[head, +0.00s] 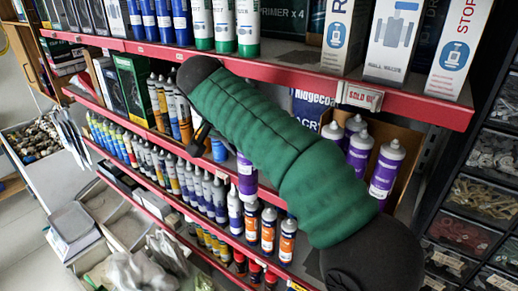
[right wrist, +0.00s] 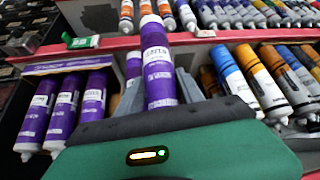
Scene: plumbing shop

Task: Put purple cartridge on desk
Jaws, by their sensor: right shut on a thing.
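A purple cartridge (right wrist: 157,65) with a white label stands out in the middle of the right wrist view. My right gripper (right wrist: 160,92) is shut on it, with a grey finger at each side. My left gripper and the desk are not in view.
Other purple cartridges (right wrist: 62,112) stand on the shelf at left in the wrist view and also in the head view (head: 386,170). Blue and orange cartridges (right wrist: 262,70) stand close at right. Red shelf edges (head: 290,72) run above and below. Parts bins (head: 470,200) stand at right.

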